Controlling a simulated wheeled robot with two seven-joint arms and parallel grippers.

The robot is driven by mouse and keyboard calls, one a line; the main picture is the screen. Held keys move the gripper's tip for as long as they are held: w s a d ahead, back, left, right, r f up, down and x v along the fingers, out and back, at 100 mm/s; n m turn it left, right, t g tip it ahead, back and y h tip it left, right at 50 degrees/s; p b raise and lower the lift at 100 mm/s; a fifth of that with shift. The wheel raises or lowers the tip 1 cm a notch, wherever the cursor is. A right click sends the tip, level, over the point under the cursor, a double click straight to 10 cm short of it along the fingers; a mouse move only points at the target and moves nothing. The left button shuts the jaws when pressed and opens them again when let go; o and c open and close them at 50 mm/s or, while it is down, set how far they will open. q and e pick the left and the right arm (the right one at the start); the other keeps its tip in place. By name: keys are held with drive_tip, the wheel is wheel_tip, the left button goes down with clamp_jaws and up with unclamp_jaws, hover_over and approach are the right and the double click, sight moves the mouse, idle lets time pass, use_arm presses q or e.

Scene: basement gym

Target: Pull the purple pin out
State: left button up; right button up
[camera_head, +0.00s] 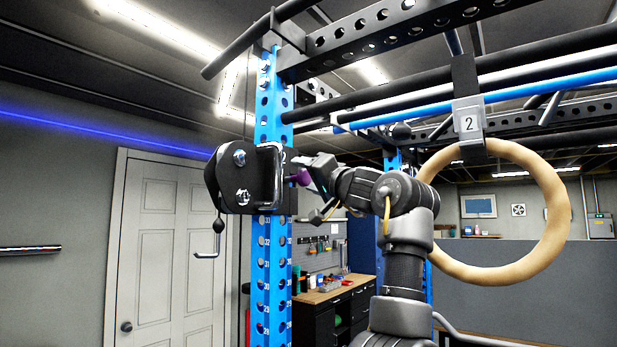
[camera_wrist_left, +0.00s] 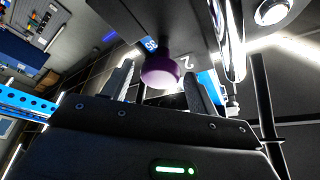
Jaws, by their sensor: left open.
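The purple pin (camera_head: 303,177) shows its round knob at the side of the black attachment (camera_head: 243,180) on the blue upright. My left gripper (camera_head: 308,190) is open around the knob, and a gap shows beside the fingers in the wrist view (camera_wrist_left: 158,84). My right gripper is not in view.
The blue perforated upright (camera_head: 273,270) stands beside my left arm. A wooden ring (camera_head: 556,215) hangs close on the right under a number 2 tag. A workbench (camera_head: 325,292) and a white door (camera_head: 165,250) stand behind.

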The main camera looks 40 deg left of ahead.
use_arm(q)
drive_tip(key=shift+d+f, duration=0.15)
drive_tip(key=shift+f, duration=0.05)
drive_tip(key=b+v, duration=0.5)
drive_tip(key=v, duration=0.5)
drive_tip(key=shift+d, duration=0.25)
